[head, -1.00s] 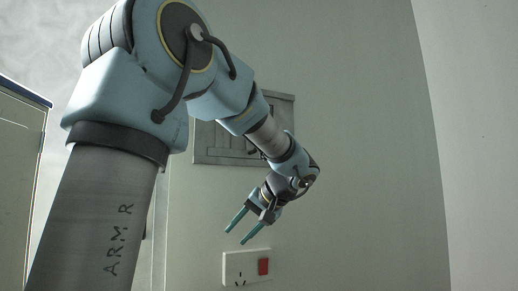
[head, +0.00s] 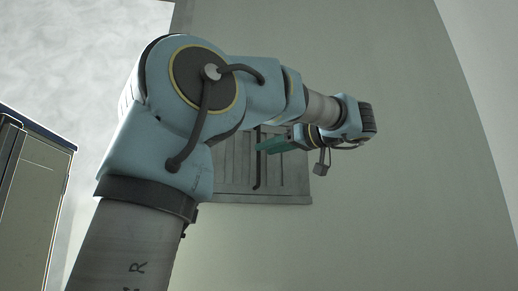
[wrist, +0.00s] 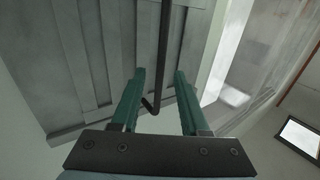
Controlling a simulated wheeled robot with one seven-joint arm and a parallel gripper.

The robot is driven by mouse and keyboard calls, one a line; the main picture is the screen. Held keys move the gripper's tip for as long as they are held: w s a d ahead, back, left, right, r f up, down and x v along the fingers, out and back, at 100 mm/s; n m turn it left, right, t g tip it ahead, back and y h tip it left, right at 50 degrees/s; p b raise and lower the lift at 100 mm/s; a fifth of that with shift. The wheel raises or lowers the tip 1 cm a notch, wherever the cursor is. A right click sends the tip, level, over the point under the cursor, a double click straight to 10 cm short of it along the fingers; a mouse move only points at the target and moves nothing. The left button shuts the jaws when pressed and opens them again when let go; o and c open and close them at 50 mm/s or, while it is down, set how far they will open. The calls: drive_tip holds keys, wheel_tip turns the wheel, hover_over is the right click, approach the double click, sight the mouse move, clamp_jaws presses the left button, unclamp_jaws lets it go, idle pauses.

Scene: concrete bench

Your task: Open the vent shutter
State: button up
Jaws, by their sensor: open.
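The vent shutter (head: 296,187) is a grey slatted panel on the wall in the head view, partly hidden behind my arm. It fills the upper left of the wrist view (wrist: 112,45). A dark upright rod, its handle (head: 257,178), runs down the panel; its bent lower end shows in the wrist view (wrist: 151,106). My gripper (head: 259,148) is open in front of the shutter, its green fingers pointing left in the head view. In the wrist view the rod appears between the two fingers (wrist: 160,73). I cannot tell whether they touch it.
A dark-edged panel or cabinet (head: 30,200) stands at the far left of the head view. The wall (head: 400,210) right of and below the shutter is bare. A bright framed rectangle (wrist: 300,137) shows at the right in the wrist view.

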sight(259, 180)
drive_tip(key=shift+p+x, duration=0.5)
drive_tip(key=shift+x, duration=1.65)
clamp_jaws()
drive_tip(key=shift+d, duration=0.1)
